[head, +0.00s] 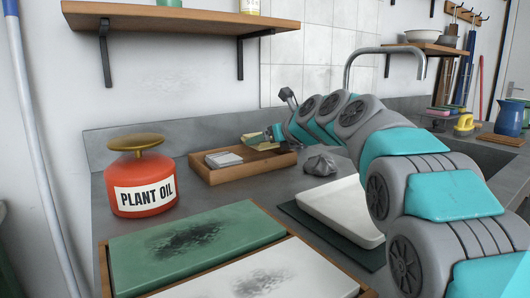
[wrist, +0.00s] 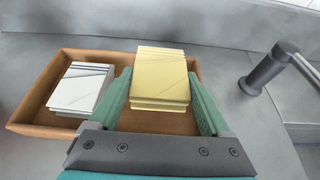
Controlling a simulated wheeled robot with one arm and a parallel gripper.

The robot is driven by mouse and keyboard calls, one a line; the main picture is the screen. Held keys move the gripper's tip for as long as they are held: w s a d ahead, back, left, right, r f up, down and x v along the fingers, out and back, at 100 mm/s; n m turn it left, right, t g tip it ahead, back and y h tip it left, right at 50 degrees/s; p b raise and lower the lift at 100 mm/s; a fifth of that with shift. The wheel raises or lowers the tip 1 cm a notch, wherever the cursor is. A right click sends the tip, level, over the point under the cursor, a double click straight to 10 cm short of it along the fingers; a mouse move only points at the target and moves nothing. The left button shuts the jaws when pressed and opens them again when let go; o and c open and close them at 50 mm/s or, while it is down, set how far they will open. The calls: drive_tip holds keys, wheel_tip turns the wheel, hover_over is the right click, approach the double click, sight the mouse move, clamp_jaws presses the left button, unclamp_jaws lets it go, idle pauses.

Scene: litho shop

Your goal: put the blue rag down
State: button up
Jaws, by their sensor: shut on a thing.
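My gripper (wrist: 160,76) is shut on a stack of pale yellow sheets or folded cloths (wrist: 158,70), with one green finger on each side. In the head view my gripper (head: 271,136) and the yellow stack (head: 254,141) are over the right part of a shallow wooden tray (head: 228,180). The wrist view shows the tray (wrist: 28,127) behind and below the stack; I cannot tell whether the stack touches its floor. I see no clearly blue rag in either view. A crumpled grey cloth (head: 320,163) lies on the counter right of the tray.
A white-grey stack (head: 223,158) lies in the tray's left part, also in the wrist view (wrist: 80,88). A red plant oil can (head: 142,182) stands left. Green (head: 200,240) and white slabs (head: 270,280) lie in front. A white basin (head: 340,205) and tap (head: 385,50) are right.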

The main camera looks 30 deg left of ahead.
drive_tip(key=shift+f+b, duration=0.4)
drive_tip(key=shift+f, duration=1.35)
drive_tip(key=shift+f, duration=0.15)
drive_tip(key=o, duration=1.2)
drive_tip(key=shift+c, duration=0.2)
drive_tip(key=shift+r, duration=0.2)
drive_tip(key=v, duration=1.1)
drive_tip(key=shift+d+r, duration=0.1)
drive_tip(key=shift+r, duration=0.05)
drive_tip(key=shift+s+d, duration=0.2)
drive_tip(key=shift+d, duration=0.1)
